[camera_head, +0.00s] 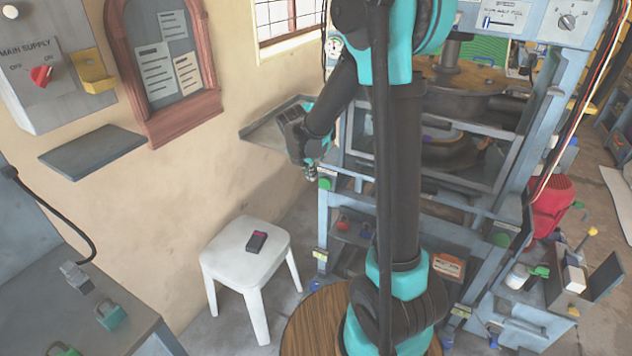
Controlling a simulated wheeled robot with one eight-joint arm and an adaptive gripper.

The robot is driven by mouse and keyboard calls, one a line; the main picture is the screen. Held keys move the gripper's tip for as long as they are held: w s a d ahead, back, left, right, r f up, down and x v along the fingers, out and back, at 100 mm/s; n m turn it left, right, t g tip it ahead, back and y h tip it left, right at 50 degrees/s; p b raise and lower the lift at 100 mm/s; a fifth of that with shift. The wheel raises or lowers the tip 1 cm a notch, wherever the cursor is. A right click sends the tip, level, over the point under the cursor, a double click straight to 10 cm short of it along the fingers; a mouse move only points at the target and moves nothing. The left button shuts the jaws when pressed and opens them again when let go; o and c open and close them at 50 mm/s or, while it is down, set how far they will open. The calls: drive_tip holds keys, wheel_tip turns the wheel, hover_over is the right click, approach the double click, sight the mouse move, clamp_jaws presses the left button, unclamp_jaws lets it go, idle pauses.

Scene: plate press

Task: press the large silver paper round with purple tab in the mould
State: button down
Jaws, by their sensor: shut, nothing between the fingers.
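The press (545,130) is a blue-grey frame at the right, partly hidden by my upright arm. A round dark upper plate (490,100) sits in it, with a dark round lower part (470,158) behind a barred front guard (440,182). I cannot make out the silver paper round or its purple tab. The inside of the mould is mostly hidden. My gripper (311,174) is shut and empty, pointing down just left of the press frame, in front of a grey side shelf (262,134).
A white stool (240,262) with a small dark phone-like item (257,241) stands at lower left. A control panel (535,18) with a knob tops the press. A main supply box (45,70) is on the wall. A grey bench (50,260) holds padlocks at far left.

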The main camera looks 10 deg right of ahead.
sight(321, 183)
drive_tip(key=w+d+f, duration=0.1)
drive_tip(key=f, duration=0.2)
drive_tip(key=w+d+f, duration=0.1)
drive_tip(key=w+f, duration=0.1)
drive_tip(key=f, duration=0.1)
drive_tip(key=w+d+f, duration=0.2)
drive_tip(key=f, duration=0.1)
drive_tip(key=shift+w+d+f, duration=0.1)
drive_tip(key=shift+w+f, duration=0.05)
drive_tip(key=shift+w, duration=0.1)
drive_tip(key=shift+w+d, duration=0.25)
drive_tip(key=shift+w, duration=0.05)
